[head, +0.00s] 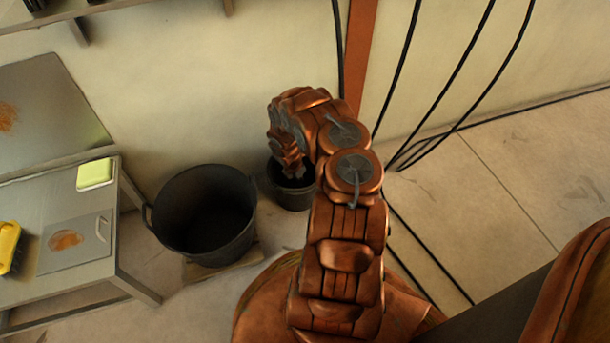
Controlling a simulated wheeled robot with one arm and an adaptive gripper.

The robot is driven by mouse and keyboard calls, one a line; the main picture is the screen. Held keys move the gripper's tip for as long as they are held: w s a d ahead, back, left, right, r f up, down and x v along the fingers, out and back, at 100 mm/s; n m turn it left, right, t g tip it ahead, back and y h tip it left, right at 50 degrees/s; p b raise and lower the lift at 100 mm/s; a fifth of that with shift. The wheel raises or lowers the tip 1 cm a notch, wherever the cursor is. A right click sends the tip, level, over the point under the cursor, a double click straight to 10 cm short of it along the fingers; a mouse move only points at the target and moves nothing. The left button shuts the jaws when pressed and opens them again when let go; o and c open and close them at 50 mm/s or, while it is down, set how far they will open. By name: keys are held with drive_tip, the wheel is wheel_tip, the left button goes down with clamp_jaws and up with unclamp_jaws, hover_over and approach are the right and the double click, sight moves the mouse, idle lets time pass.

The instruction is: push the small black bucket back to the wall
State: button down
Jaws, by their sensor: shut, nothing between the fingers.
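The small black bucket (290,197) stands on the floor close to the wall, to the right of a larger black bucket. My arm and gripper hide part of its rim and its right side. My gripper (292,174) points down over the small bucket's opening and is shut with nothing in it. I cannot tell whether the gripper touches the bucket. The wall (200,90) rises behind both buckets. Any gap between the small bucket and the wall is hard to judge from this angle.
The large black bucket (206,217) stands close on the left, on a flat board (214,271). A grey table (133,282) with a yellow-green block (95,174) is farther left. Black cables (449,84) hang at the right and run onto the floor. The tiled floor at right (510,175) is clear.

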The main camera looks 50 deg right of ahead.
drive_tip(key=p+v, duration=0.5)
drive_tip(key=v, duration=0.5)
drive_tip(key=shift+a, duration=0.1)
